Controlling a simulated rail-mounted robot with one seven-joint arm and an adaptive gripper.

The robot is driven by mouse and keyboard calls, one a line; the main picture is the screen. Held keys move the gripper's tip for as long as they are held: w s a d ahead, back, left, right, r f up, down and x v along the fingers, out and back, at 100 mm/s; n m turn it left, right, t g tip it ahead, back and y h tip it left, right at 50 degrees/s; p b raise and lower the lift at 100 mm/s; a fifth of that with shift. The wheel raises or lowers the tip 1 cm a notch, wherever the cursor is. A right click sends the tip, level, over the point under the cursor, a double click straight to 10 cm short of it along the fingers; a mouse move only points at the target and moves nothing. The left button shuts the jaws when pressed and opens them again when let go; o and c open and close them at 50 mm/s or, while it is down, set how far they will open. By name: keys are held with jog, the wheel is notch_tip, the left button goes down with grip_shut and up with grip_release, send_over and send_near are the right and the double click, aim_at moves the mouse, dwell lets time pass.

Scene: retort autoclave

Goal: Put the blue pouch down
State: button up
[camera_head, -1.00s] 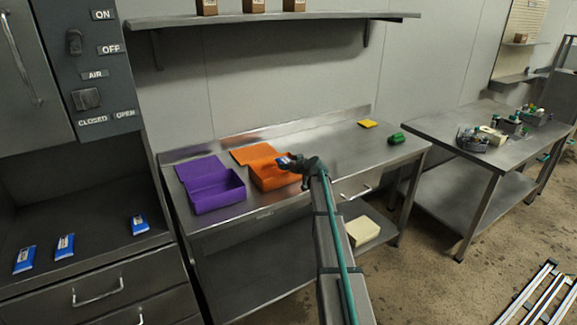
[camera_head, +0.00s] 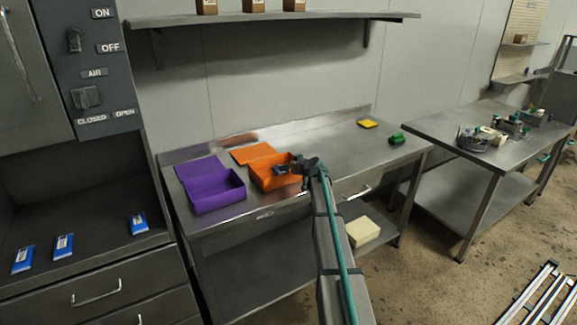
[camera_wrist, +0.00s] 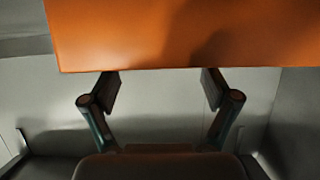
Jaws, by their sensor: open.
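My gripper (camera_head: 284,169) is at the open orange box (camera_head: 262,183) on the steel table, with its fingers low at the box's opening. A small blue patch, seemingly the blue pouch (camera_head: 279,170), shows at the fingertips; most of it is hidden. In the wrist view my gripper (camera_wrist: 160,88) has its two fingers spread apart, and no pouch shows between them. An orange surface of the box (camera_wrist: 165,35) fills the top of that view, close to the fingertips.
An open purple box (camera_head: 218,203) stands left of the orange one. Several blue-and-white packs lie on the cabinet deck (camera_head: 100,250) at left. A yellow item (camera_head: 367,124) and a green item (camera_head: 397,139) lie on the table's right part. The middle right of the tabletop is clear.

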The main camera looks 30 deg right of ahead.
jog(key=shift+r+p, duration=0.9)
jog(key=shift+p, duration=0.35)
jog(key=a+f+b+v, duration=0.1)
jog(key=b+v, duration=0.3)
jog(key=v, duration=0.7)
jog(key=s+a+f+m+g, duration=0.1)
jog(key=s+a+f+g, duration=0.3)
jog(key=s+a+f, duration=0.5)
jog(key=s+a+f+m+g+y, duration=0.15)
jog(key=s+a+f+g, duration=0.25)
jog(key=s+f, duration=0.9)
jog(key=s+a+f+m+g, duration=0.2)
jog(key=s+a+f+g, duration=0.4)
jog(key=f, duration=0.9)
jog(key=s+a+f+n+g+h, duration=0.1)
jog(key=s+a+f, duration=0.3)
jog(key=s, duration=0.9)
jog(key=s+a+f+n+g, duration=0.1)
jog(key=s+a+f+g, duration=0.2)
jog(key=s, duration=1)
jog(key=s+a+f+n+g+h, duration=0.1)
jog(key=s+a+f, duration=0.5)
jog(key=s, duration=0.7)
jog(key=shift+s+a+g+h, duration=0.25)
jog(key=shift+g+h, duration=0.1)
jog(key=shift+g, duration=0.25)
